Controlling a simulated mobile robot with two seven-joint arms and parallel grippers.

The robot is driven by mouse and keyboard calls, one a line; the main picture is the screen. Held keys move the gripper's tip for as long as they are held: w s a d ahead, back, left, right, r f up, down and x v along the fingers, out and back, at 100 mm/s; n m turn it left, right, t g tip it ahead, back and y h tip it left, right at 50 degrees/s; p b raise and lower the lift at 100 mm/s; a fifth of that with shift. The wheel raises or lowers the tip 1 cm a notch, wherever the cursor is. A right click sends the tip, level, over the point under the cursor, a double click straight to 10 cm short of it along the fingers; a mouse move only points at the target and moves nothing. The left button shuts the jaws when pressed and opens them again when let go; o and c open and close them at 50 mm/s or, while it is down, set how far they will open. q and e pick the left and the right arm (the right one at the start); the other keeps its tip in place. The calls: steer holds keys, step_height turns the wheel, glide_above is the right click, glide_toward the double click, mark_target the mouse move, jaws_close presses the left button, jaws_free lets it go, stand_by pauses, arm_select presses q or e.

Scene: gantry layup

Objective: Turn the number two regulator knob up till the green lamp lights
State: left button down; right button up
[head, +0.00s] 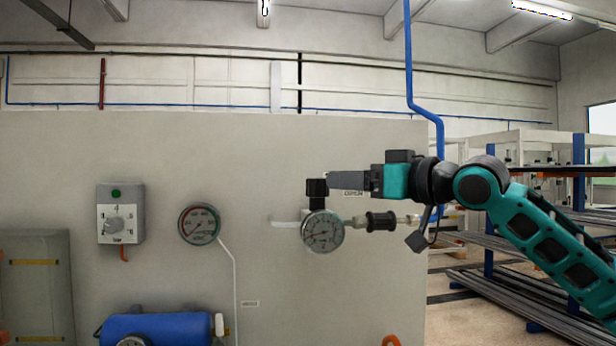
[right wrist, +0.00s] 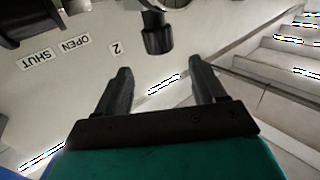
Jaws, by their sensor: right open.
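The regulator's black knob (head: 317,188) stands on top of a round pressure gauge (head: 323,231) on the grey panel. In the right wrist view the knob (right wrist: 157,38) shows beyond my fingertips, near a label reading 2 (right wrist: 116,48). My right gripper (head: 332,182) reaches in from the right, level with the knob and close to it. In the right wrist view my gripper (right wrist: 160,72) is open, with nothing between its fingers. A green lamp (head: 116,193) tops a grey box at the left; I cannot tell whether it is lit. My left gripper is out of view.
A black inline fitting (head: 381,221) sits right of the gauge, below my arm. OPEN (right wrist: 75,45) and SHUT labels show by it. A second gauge (head: 199,223) and a blue tank (head: 155,329) are further left. Racks (head: 510,270) stand beyond the panel's right edge.

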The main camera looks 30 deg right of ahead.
mark_target(310, 180)
steer(key=p+x, duration=0.2)
steer(key=x, duration=0.7)
steer(key=shift+w+a, duration=0.15)
steer(key=shift+w, duration=0.15)
steer(key=shift+w+a, duration=0.15)
steer(key=shift+w, duration=0.25)
steer(key=c, duration=0.7)
steer(key=shift+c, duration=1.4)
